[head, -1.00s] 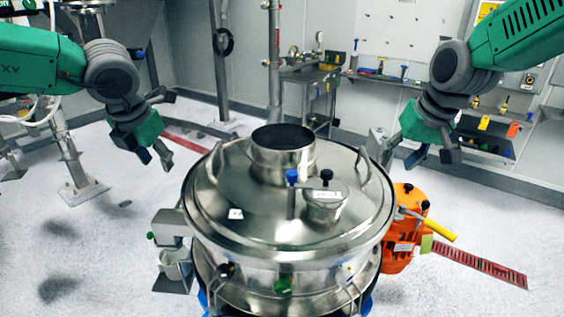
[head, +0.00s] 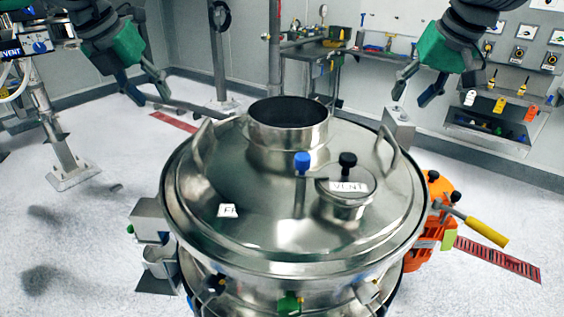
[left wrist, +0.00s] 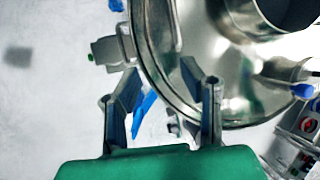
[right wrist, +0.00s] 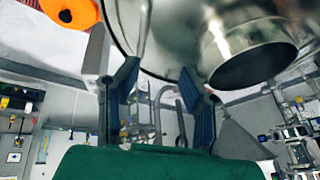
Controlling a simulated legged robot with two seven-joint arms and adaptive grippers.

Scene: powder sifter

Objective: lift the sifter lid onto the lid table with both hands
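The sifter lid (head: 255,225) is a round, shiny steel dome sitting on the sifter body, with a wide open neck at its back. It has a left handle (head: 203,146) and a right handle (head: 387,150), both upright loops. My left gripper (head: 148,90) is open and empty, above and behind the left handle, apart from it. My right gripper (head: 414,90) is open and empty, above and to the right of the right handle. The lid also shows beyond the fingers in the left wrist view (left wrist: 185,65) and right wrist view (right wrist: 170,45). I cannot identify the lid table.
An orange motor (head: 428,250) with a yellow handle (head: 486,232) sticks out right of the sifter. Latches line the lid's front rim. A workbench (head: 325,55) stands at the back. Floor at left is mostly clear.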

